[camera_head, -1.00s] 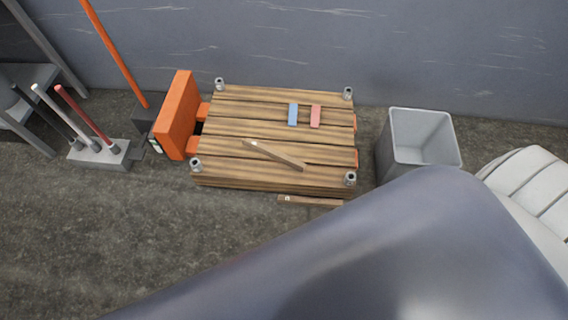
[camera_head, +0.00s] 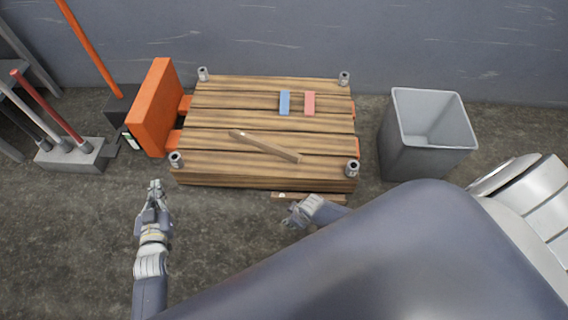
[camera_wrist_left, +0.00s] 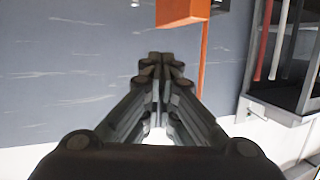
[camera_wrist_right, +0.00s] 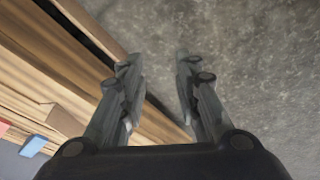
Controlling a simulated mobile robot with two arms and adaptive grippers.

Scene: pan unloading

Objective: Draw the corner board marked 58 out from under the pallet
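A narrow brown board (camera_head: 278,196) lies along the pallet's near lower edge, partly sticking out; its pale mark is too small to read. The wooden pallet (camera_head: 225,142) has a loose board (camera_head: 268,146) lying on its top deck. My right gripper (camera_head: 290,218) is just in front of the low board, partly hidden by my arm. In the right wrist view it (camera_wrist_right: 160,64) is open, with a brown strip along the pallet's side showing behind and between its fingers. My left gripper (camera_head: 155,186) is raised left of the pallet's near-left corner, fingers together and empty (camera_wrist_left: 163,60).
A blue block (camera_head: 285,102) and a pink block (camera_head: 309,103) lie on the pallet. An orange pallet-jack body (camera_head: 155,108) stands at its left, a grey bin (camera_head: 430,135) at its right. A tool stand (camera_head: 72,156) is at far left. Near-left floor is clear.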

